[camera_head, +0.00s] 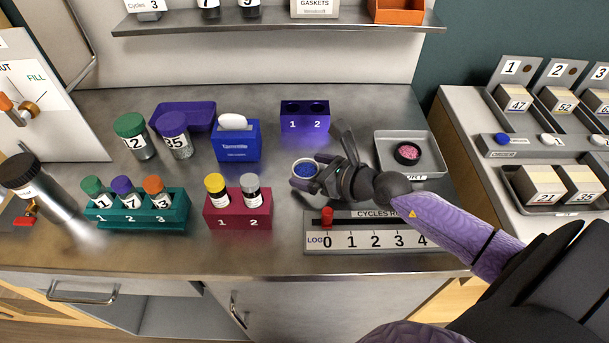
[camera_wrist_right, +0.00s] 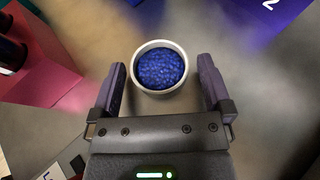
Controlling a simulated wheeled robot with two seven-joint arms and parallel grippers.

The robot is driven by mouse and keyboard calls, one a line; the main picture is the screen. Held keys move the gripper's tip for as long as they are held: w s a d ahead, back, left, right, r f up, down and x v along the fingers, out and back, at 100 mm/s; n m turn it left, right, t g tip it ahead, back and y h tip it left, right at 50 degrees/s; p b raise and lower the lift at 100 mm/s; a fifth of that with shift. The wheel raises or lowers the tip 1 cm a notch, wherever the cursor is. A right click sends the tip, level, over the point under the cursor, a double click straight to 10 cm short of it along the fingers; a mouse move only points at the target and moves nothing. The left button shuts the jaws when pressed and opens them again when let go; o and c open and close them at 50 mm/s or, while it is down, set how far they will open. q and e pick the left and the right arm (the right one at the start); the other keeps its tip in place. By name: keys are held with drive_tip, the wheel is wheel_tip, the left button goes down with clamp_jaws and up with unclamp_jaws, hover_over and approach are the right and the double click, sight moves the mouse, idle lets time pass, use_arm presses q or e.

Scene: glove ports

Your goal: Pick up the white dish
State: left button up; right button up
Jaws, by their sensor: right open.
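The white dish (camera_head: 294,169) is a small round cup filled with blue beads. It stands upright on the steel counter, behind the log strip and right of the red rack. My right gripper (camera_head: 311,172) is low over the counter at the dish, its fingers open. In the right wrist view the white dish (camera_wrist_right: 159,93) lies between the fingertips of the right gripper (camera_wrist_right: 162,70), with a visible gap on each side. I cannot tell whether the fingers are low enough to reach around its wall. My left gripper is not in view.
A red rack (camera_head: 236,222) with two vials stands left of the dish. A purple two-hole block (camera_head: 305,125) is behind it. A grey tray (camera_head: 432,165) with a dark dish of pink beads is to the right. The cycles log strip (camera_head: 380,240) lies in front.

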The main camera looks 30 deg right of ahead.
drive_tip(key=shift+w+a+f, duration=0.1)
drive_tip(key=shift+w, duration=0.05)
drive_tip(key=c, duration=1.1)
